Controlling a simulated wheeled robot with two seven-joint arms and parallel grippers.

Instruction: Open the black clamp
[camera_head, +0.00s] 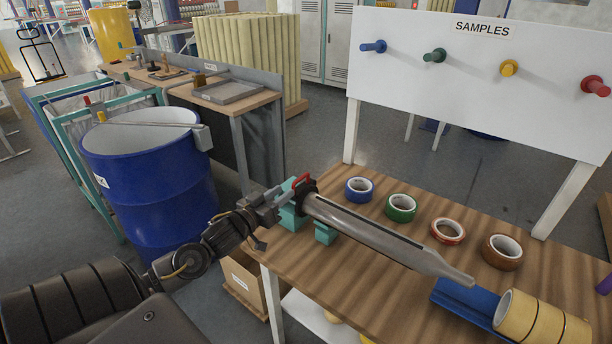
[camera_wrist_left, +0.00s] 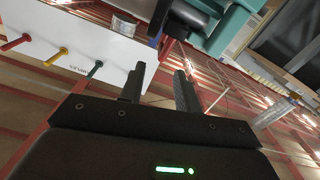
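The black clamp (camera_head: 303,194) sits around the left end of the long grey metal roller (camera_head: 375,230), on a teal stand (camera_head: 290,215). A red lever (camera_head: 300,181) shows at its top. My left gripper (camera_head: 272,203) is just left of the clamp and the stand; whether it touches them is unclear in the head view. In the left wrist view, my two dark fingers (camera_wrist_left: 159,84) are apart with nothing between them. Dark and teal parts (camera_wrist_left: 232,25) show beyond the fingertips. My right gripper is in neither view.
On the wooden table (camera_head: 400,250), blue (camera_head: 359,189), green (camera_head: 401,208), red (camera_head: 448,231) and brown (camera_head: 502,252) tape rolls stand behind the roller. Wide tan tape (camera_head: 540,318) lies front right. A blue barrel (camera_head: 150,180) stands left; the samples board (camera_head: 480,75) is behind.

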